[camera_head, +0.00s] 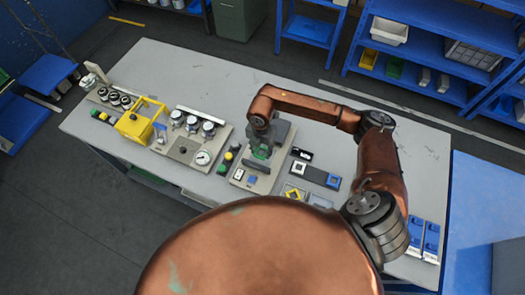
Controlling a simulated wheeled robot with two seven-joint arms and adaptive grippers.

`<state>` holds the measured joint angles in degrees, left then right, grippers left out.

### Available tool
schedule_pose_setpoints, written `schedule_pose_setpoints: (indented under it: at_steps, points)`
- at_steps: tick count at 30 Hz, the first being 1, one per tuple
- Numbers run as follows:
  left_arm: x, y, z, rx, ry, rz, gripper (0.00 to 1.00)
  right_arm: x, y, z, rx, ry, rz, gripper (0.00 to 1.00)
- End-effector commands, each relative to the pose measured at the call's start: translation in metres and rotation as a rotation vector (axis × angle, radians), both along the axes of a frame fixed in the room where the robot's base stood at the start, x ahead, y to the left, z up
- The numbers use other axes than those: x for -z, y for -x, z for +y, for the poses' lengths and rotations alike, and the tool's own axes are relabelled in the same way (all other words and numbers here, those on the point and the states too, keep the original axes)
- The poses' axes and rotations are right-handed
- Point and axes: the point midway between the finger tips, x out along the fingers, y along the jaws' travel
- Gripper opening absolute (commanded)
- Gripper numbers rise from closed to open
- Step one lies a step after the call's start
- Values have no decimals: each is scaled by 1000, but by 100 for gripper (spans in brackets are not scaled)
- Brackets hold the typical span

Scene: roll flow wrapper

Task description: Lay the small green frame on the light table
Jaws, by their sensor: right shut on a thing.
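The light table (222,78) is a pale grey workbench across the middle of the view. My right gripper (262,149) points down over a beige board (240,182) near the table's centre. It is shut on a small green piece, seemingly the small green frame (262,154), which shows only partly between the dark fingers. I cannot tell whether the piece touches the board below. My left gripper is not in view.
A yellow box-like part (135,125) and a board with gauges (203,156) stand to the left. Dark blocks (316,175) lie right of the gripper, and blue-topped parts (431,238) lie at the far right. The table's back half is clear.

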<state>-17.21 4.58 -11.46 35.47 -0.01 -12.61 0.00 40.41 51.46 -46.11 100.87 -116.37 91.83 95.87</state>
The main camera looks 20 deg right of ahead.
Motion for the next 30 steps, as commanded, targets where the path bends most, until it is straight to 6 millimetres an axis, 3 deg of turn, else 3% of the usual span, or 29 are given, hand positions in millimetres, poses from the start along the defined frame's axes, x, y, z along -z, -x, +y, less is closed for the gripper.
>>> schedule_pose_setpoints:
  at_steps: [3,7,14,21,30]
  points:
    - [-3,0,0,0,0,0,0,23,-13,-9,2,0,4,19]
    - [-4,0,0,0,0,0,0,38,-24,-15,0,-1,3,19]
    - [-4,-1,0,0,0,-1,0,50,-32,-21,-1,0,3,19]
    - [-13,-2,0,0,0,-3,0,79,-32,-21,-2,0,4,19]
    - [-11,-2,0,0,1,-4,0,82,-32,-21,-3,0,3,19]
